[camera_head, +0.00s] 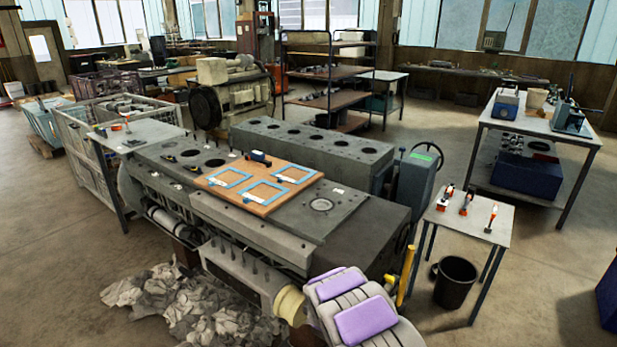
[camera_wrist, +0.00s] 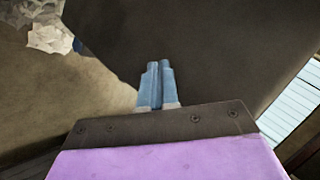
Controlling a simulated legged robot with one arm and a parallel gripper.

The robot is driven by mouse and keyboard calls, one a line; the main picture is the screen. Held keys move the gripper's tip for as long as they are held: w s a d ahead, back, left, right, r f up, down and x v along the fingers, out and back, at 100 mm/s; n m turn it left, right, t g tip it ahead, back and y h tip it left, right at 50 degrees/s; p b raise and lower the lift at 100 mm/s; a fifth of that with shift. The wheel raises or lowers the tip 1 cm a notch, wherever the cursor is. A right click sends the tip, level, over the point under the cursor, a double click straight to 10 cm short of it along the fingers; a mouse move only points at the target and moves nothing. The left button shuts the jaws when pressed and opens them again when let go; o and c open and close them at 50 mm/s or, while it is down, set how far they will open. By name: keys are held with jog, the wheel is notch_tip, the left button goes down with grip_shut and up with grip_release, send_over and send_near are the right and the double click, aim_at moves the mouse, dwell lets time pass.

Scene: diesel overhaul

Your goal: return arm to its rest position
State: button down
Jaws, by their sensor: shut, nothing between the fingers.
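My gripper (camera_wrist: 157,74) shows in the wrist view with its two blue-grey fingers together, shut and empty. A dark surface lies beyond the fingertips there, with tan floor to the left. In the head view, my arm with its purple panels (camera_head: 366,320) is at the bottom middle, just in front of the near end of the grey engine block (camera_head: 376,222). The gripper's fingers cannot be made out in the head view.
A wooden board (camera_head: 245,202) with blue frames lies on the block. Crumpled rags (camera_head: 200,307) lie at lower left. The floor at right is largely clear.

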jog(key=s+r+n+g+y, duration=0.3)
jog(key=s+r+n+g, duration=0.3)
jog(key=s+r, duration=1.2)
jog(key=s+d+r+n+g, duration=0.1)
jog(key=s+r+n, duration=0.2)
jog(key=s, duration=0.9)
jog(key=s+d+r+n+g, duration=0.1)
jog(key=s+r, duration=0.4)
jog(key=s, duration=0.7)
jog(key=s+d+r+n+g, duration=0.1)
jog(key=s+r+n+g, duration=0.2)
jog(key=s, duration=1)
jog(key=r+n, duration=0.1)
jog(key=n, duration=0.1)
jog(key=shift+d+n, duration=0.15)
jog(key=shift+n, duration=0.25)
